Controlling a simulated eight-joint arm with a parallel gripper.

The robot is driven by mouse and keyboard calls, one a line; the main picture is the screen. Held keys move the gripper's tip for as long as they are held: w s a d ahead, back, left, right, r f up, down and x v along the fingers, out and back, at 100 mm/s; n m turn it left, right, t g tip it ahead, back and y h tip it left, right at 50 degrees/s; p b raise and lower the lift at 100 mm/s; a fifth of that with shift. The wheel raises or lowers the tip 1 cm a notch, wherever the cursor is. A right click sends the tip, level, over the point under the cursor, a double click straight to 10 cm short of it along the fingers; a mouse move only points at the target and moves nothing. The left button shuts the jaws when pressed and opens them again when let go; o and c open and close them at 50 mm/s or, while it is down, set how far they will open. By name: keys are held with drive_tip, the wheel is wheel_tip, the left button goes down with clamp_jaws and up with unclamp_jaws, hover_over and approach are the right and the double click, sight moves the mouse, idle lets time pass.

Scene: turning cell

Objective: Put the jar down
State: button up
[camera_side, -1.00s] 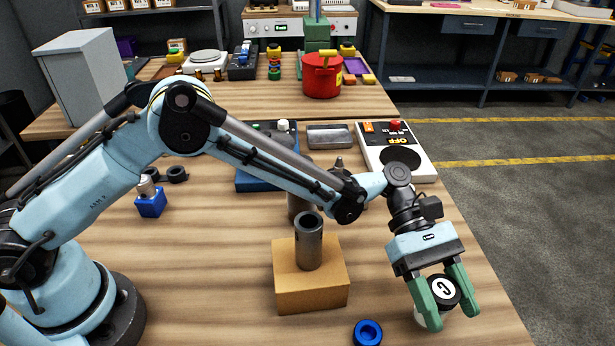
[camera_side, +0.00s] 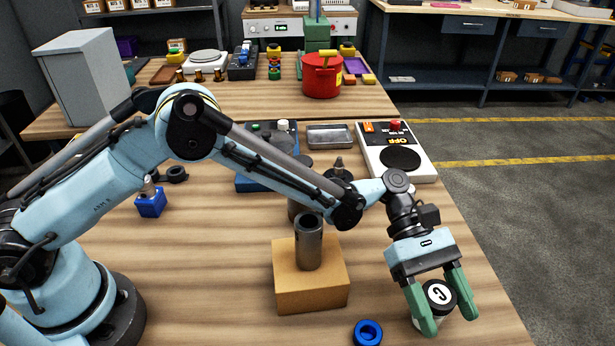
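The jar (camera_side: 439,294) has a black lid with a white disc and a dark letter on it. Its pale body shows only partly below the lid. My gripper (camera_side: 447,318) points down near the right front edge of the table, with one green finger on each side of the jar. The fingers look shut on it. The jar is low over the wooden table (camera_side: 400,260); I cannot tell whether its base touches the top.
A blue ring (camera_side: 367,333) lies left of the jar. A brown block (camera_side: 310,288) with a grey metal tube (camera_side: 308,245) stands further left. A white device with a black round plate (camera_side: 400,158) sits behind. The table's right edge is close to my gripper.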

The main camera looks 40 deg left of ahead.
drive_tip(key=o, duration=0.3)
drive_tip(key=shift+o, duration=0.2)
drive_tip(key=w+a+r+m+t+y, duration=0.1)
drive_tip(key=w+a+r+t, duration=0.15)
drive_tip(key=a+r, duration=0.35)
drive_tip(key=w+a+r+t, duration=0.2)
drive_tip(key=w+a+r, duration=0.15)
drive_tip(key=a, duration=0.45)
drive_tip(key=s+a+m+t+y, duration=0.5)
drive_tip(key=s+a, duration=0.1)
drive_tip(key=a, duration=0.6)
drive_tip(key=s+a+m+t+y, duration=0.5)
drive_tip(key=s+a, duration=0.1)
drive_tip(key=a, duration=0.7)
drive_tip(key=shift+a+r+m+y, duration=0.15)
drive_tip(key=shift+r+m+y, duration=0.15)
drive_tip(key=shift+r, duration=0.05)
